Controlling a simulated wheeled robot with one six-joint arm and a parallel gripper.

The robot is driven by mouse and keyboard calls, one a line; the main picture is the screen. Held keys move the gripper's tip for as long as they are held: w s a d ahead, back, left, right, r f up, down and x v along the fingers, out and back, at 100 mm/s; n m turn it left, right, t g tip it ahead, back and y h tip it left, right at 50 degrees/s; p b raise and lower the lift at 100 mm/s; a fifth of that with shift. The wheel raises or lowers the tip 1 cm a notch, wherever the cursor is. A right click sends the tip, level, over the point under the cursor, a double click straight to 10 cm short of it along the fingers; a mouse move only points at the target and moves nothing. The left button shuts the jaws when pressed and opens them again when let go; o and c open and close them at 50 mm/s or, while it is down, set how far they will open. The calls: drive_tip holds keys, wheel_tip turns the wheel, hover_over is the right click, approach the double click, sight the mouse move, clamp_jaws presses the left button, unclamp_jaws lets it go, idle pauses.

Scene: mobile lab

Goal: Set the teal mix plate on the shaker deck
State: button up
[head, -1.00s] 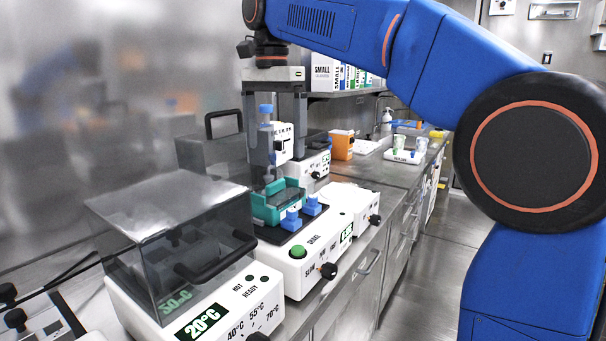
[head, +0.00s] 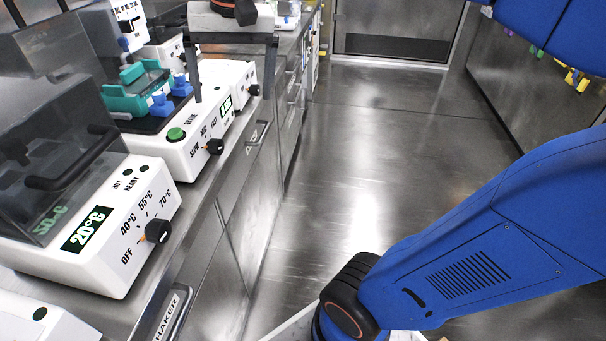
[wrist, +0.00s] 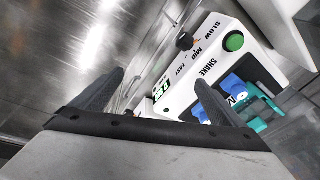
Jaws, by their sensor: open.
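The teal mix plate (head: 127,98) lies on the black shaker deck (head: 150,124), beside two blue clamps (head: 161,104). Part of the plate also shows in the wrist view (wrist: 256,125), partly hidden behind a finger and the clamps. My gripper (head: 232,98) is open and empty, its fingers pointing down, to the right of the plate in the head view. It is apart from the plate. The white shaker body (head: 205,140) carries a green button (head: 176,134) and a black knob (head: 215,147).
A heater block (head: 150,205) reading 20°C, with a clear lid and black handle (head: 75,170), stands nearer on the bench. A dispenser (head: 128,20) stands behind the plate. A drawer labelled SHAKER (head: 168,315) is below. The floor aisle (head: 350,170) is clear.

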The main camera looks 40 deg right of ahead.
drive_tip(key=s+d+f+n+t, duration=0.1)
drive_tip(key=s+d+f+n, duration=0.1)
drive_tip(key=s+f, duration=0.4)
drive_tip(key=s+d+f+n+t, duration=0.1)
drive_tip(key=s+d+f, duration=0.4)
drive_tip(key=f, duration=0.8)
drive_tip(key=shift+s+n, duration=0.5)
drive_tip(key=shift+s, duration=0.65)
